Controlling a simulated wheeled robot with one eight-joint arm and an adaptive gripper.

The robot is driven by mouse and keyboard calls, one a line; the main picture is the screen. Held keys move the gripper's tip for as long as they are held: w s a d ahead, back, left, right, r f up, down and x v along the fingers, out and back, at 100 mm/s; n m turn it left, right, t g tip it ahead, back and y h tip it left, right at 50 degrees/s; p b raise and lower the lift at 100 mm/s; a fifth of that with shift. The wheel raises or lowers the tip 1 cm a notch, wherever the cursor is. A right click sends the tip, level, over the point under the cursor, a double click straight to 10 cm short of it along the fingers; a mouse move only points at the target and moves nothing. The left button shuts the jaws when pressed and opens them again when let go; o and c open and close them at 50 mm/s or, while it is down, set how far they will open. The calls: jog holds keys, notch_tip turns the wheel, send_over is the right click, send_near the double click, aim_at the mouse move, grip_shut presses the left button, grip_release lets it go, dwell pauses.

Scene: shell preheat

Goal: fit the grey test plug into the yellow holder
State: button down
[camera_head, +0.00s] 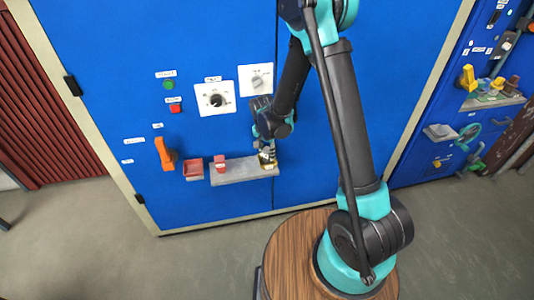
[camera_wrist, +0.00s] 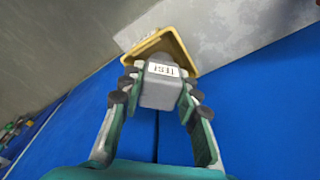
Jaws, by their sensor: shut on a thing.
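The grey test plug (camera_wrist: 160,88), a block with a white label, is held between the two fingers of my gripper (camera_wrist: 159,92) in the wrist view. The yellow holder (camera_wrist: 176,40) is just beyond it, on a grey shelf. The plug's far end overlaps the holder's open side; I cannot tell whether it is inside or only in front. In the head view my gripper (camera_head: 266,146) is over the right end of the shelf (camera_head: 240,172), and the yellow holder (camera_head: 268,162) is small and partly hidden there.
A red block-like part (camera_head: 220,163) stands on the shelf's left end. A red open bin (camera_head: 193,168) and an orange lever (camera_head: 164,153) are on the blue panel (camera_head: 120,100) further left. Dials (camera_head: 215,98) sit above. Another panel with a shelf (camera_head: 495,101) is at right.

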aim_at(265, 152)
jog(key=shift+f, duration=0.1)
jog(key=shift+f, duration=0.25)
jog(key=c, duration=1.1)
grip_release()
jog(key=shift+r, duration=0.1)
jog(key=r, duration=0.4)
jog(key=s+r, duration=0.1)
jog(key=r, duration=0.7)
jog(key=shift+s+a+r, duration=0.15)
jog(key=shift+a+r, duration=0.1)
jog(key=shift+a, duration=0.05)
